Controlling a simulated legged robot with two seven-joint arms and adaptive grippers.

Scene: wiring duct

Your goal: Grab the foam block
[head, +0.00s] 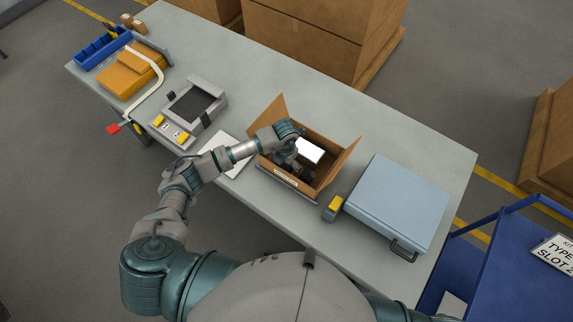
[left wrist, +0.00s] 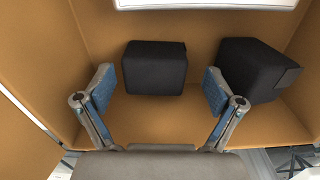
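Two dark foam blocks lie in an open cardboard box (head: 346,163). In the left wrist view one foam block (left wrist: 154,68) sits near the middle, between and just beyond the fingertips. The other foam block (left wrist: 254,70) sits to its right, beyond the right finger, with a small flap or tab on its side. My left gripper (left wrist: 158,82) is open and empty, its blue-padded fingers apart on either side of the middle block. In the head view the left gripper reaches down into the box, and the wrist hides part of the inside. My right gripper is not in view.
A white item (head: 310,151) is in the box near its back wall. The box's flaps stand up. A grey-blue case (head: 398,200) stands to its right, with a small yellow-topped item (head: 334,205) between them. A grey fixture (head: 191,107) is to the left.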

